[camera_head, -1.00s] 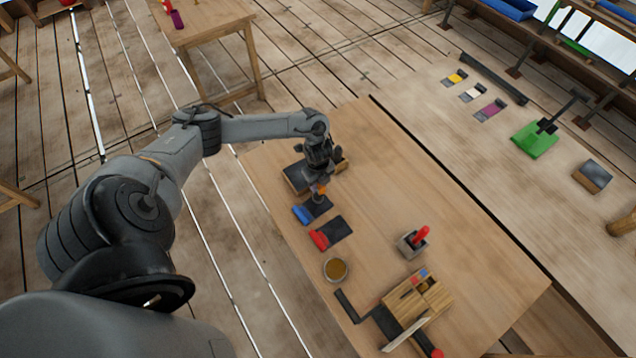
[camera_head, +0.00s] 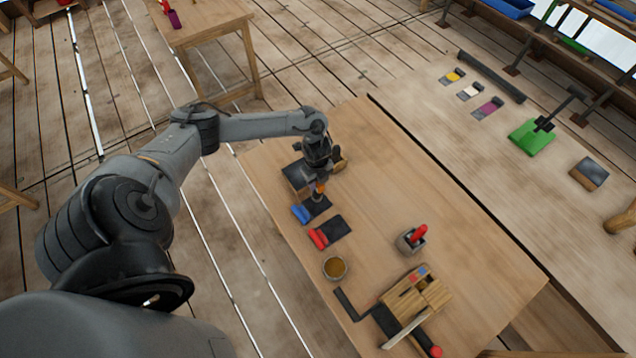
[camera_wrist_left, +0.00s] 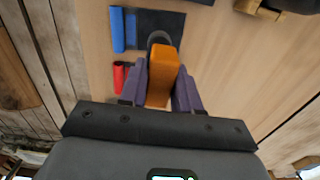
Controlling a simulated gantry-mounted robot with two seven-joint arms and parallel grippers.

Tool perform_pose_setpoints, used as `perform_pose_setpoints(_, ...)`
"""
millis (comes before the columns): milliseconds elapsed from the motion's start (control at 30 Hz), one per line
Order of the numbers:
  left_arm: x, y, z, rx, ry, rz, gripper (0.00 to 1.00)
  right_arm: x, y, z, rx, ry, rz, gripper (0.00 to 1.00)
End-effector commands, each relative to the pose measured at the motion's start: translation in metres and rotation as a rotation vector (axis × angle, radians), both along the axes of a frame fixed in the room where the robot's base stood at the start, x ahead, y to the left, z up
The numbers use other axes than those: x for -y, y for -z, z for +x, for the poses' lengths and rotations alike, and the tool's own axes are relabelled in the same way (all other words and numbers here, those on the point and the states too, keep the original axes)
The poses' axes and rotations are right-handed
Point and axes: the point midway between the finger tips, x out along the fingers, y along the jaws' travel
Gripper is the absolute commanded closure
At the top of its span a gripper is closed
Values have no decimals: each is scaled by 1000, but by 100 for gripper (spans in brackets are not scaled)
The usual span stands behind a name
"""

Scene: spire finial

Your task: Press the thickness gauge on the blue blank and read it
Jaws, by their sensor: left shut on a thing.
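The blue blank lies on the wooden table, with a blue end (camera_head: 301,214) and a dark flat part. Its blue end also shows in the left wrist view (camera_wrist_left: 117,30), with the dark sheet (camera_wrist_left: 170,22) beside it. My left gripper (camera_head: 319,181) is shut on the orange thickness gauge (camera_wrist_left: 163,70), which sits between its two purple fingers. The gauge's dark round foot overlaps the near edge of the dark sheet in the wrist view. I cannot tell whether it touches. The gauge's reading is not visible. My right gripper is not in view.
A red-ended blank (camera_head: 319,238) lies close beside the blue one. A dark-topped block (camera_head: 295,174) stands behind the gripper. A round cup (camera_head: 334,268), a holder with a red handle (camera_head: 411,241) and a wooden box (camera_head: 432,296) stand nearer. The table's right half is mostly clear.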

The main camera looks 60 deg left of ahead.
Motion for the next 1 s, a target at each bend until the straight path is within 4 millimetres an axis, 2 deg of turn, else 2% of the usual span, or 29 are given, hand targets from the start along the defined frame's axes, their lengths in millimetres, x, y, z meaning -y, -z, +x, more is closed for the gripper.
perform_pose_setpoints(467, 0, 4, 0, 0, 0, 0, 100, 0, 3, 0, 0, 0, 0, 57)
perform_pose_setpoints(1000, 0, 35, 1, 0, 1, -1, 100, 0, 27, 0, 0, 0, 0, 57)
